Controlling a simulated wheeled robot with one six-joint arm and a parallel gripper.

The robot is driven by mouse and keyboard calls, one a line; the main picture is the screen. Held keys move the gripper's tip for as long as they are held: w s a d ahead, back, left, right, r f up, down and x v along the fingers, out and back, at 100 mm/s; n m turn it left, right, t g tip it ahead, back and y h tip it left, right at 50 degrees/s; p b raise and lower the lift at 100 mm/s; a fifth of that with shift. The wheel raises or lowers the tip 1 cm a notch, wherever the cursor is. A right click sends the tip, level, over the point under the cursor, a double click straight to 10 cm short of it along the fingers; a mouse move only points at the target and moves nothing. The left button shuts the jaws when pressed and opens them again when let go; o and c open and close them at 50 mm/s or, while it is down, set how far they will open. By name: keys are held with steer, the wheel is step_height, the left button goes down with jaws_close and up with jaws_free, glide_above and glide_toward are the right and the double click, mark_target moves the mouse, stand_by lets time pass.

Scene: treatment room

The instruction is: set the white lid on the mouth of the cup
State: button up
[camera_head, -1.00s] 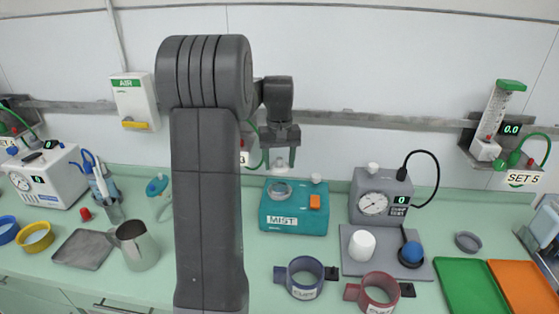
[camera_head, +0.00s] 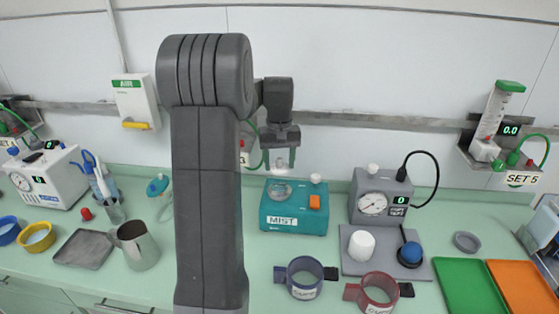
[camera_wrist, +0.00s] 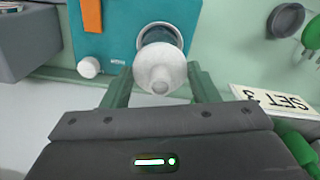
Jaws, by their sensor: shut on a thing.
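The white lid (camera_head: 281,164) is held between the fingers of my gripper (camera_head: 280,155), above the teal MIST box. The cup (camera_head: 280,189) is a clear greyish round vessel on top of the MIST box. In the wrist view the cup's rim (camera_wrist: 158,31) shows behind the lid, which hides part of its mouth. In the head view a gap shows between lid and cup.
The teal MIST box (camera_head: 293,221) has an orange switch and a white knob. A grey gauge box (camera_head: 381,196) stands to its right, with a white cylinder (camera_head: 361,244) in front. Blue (camera_head: 305,278) and red (camera_head: 378,291) cuffs lie nearer. The wall is close behind.

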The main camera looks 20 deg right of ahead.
steer(key=shift+f+b, duration=0.5)
steer(key=shift+f, duration=1.05)
stand_by(1.7)
steer(key=o, duration=1)
steer(key=shift+o, duration=0.2)
steer(key=shift+r, duration=0.15)
steer(key=shift+r+p, duration=2.95)
steer(key=shift+r, duration=0.5)
steer(key=shift+f, duration=0.15)
steer(key=shift+f+b, duration=2.95)
steer(key=shift+f, duration=0.5)
steer(key=shift+r, duration=0.1)
